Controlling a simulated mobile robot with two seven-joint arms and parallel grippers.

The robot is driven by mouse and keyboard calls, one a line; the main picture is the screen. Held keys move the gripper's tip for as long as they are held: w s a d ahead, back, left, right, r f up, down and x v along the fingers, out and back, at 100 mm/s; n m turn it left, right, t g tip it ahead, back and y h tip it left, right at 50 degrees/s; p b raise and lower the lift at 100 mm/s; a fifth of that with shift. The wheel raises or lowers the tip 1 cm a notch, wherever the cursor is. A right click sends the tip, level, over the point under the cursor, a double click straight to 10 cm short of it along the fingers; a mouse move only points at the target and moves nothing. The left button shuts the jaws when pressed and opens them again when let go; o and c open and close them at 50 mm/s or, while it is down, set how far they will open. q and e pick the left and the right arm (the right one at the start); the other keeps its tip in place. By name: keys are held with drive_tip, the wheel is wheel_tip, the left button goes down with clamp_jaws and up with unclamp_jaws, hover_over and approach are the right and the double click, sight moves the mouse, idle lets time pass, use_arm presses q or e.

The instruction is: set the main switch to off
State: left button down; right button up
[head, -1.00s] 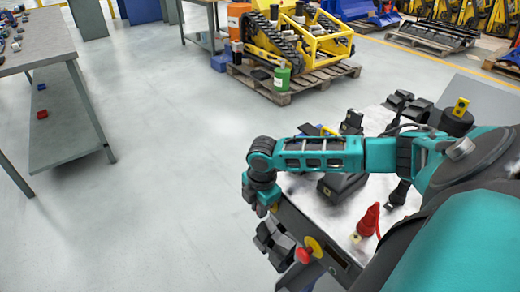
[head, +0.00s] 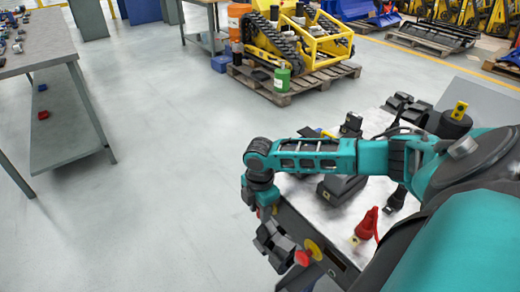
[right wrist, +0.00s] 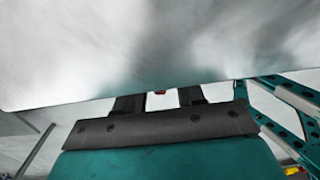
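The main switch appears to be the red knob (head: 302,258) in front of a round yellow plate (head: 314,248), on the side of a light-topped carrier (head: 330,212). My right gripper (head: 278,250) is at that side, just left of the knob in the head view. In the right wrist view its two dark fingers (right wrist: 160,101) stand apart, with a small bit of red (right wrist: 158,92) showing in the gap. Whether the fingers touch the knob cannot be told. The knob's setting is not readable. My left gripper is out of view.
A red plug-like part (head: 367,224) and dark devices stand on the carrier top. A grey workbench (head: 45,45) is at the left. A yellow tracked machine (head: 315,42) sits on a pallet (head: 290,92) behind. The floor between is clear.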

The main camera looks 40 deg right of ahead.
wheel_tip(320, 180, up, 13)
drive_tip(key=p, duration=0.2)
drive_tip(key=shift+f, duration=0.2)
idle(0.4)
drive_tip(key=a+f+m+t+y, duration=0.25)
drive_tip(key=a+f, duration=0.25)
drive_tip(key=a, duration=0.3)
drive_tip(key=a+f+m+t+y, duration=0.2)
drive_tip(key=a+f+m+t, duration=0.3)
drive_tip(key=a, duration=0.4)
drive_tip(key=s+f+m+t+h, duration=0.2)
drive_tip(key=s+m, duration=0.4)
drive_tip(key=s, duration=0.3)
drive_tip(key=shift+d+f+m+t, duration=0.15)
drive_tip(key=shift+f+m+t, duration=0.2)
drive_tip(key=shift+t, duration=0.3)
drive_tip(key=shift+r+h+p, duration=0.1)
drive_tip(key=shift+h+p, duration=0.15)
drive_tip(key=shift+p, duration=0.05)
